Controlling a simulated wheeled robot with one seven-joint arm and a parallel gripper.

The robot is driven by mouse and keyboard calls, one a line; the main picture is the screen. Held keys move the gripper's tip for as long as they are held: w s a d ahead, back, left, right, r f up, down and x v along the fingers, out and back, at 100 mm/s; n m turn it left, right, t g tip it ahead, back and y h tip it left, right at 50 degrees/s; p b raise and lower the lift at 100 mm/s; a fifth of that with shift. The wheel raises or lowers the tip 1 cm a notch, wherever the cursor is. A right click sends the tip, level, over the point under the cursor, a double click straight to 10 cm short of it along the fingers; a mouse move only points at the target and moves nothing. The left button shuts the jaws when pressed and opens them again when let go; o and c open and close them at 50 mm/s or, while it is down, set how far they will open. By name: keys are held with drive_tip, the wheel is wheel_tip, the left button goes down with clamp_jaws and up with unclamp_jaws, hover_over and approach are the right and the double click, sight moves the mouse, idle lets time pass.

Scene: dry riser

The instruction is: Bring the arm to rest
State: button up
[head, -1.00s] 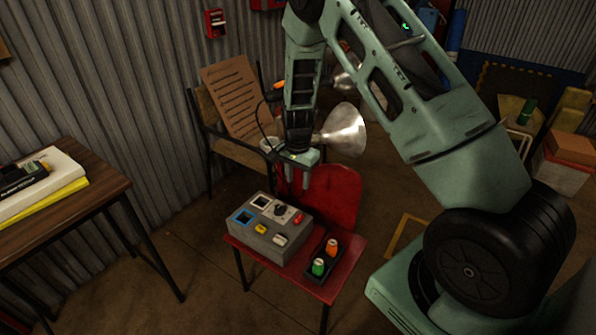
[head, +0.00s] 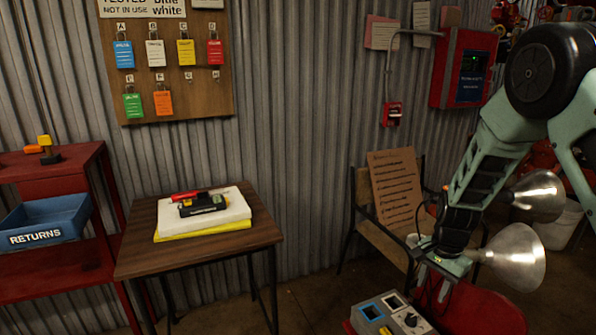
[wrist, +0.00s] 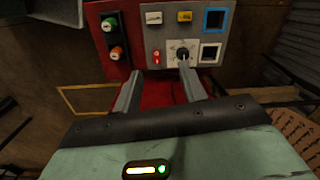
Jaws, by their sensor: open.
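My gripper (wrist: 158,92) is open and empty in the wrist view, its two fingers apart over the red chair. The grey control box (wrist: 190,30) lies beyond the fingertips, with a black rotary knob (wrist: 182,54), a red switch and blue-framed and dark squares. The right fingertip overlaps the knob in the picture; I cannot tell whether they touch. In the head view my green arm hangs down at the right, with the gripper (head: 432,284) above the red chair (head: 482,312). The control box also shows at the bottom edge (head: 392,316), partly cut off.
A black tray (wrist: 113,40) with a green and an orange item is beside the box. Metal lamp shades (head: 518,258) hang close to my arm. A wooden chair with a cardboard sign (head: 394,188) is behind.

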drive_tip(key=s+a+r+n+y, duration=0.1)
drive_tip(key=s+a+r+n, duration=0.45)
drive_tip(key=a, duration=0.35)
drive_tip(key=s+a+r+n, duration=0.4)
drive_tip(key=s+a+r, duration=0.3)
drive_tip(key=a, duration=0.2)
drive_tip(key=s+a+r+n+h, duration=0.1)
drive_tip(key=s+a+r+n, duration=0.1)
drive_tip(key=s+n, duration=0.5)
drive_tip(key=s+a+r+n, duration=0.1)
drive_tip(key=s+r+n, duration=0.25)
drive_tip(key=s, duration=0.75)
wheel_tip(320, 180, up, 12)
drive_tip(key=p, duration=1.3)
drive_tip(key=shift+w, duration=0.4)
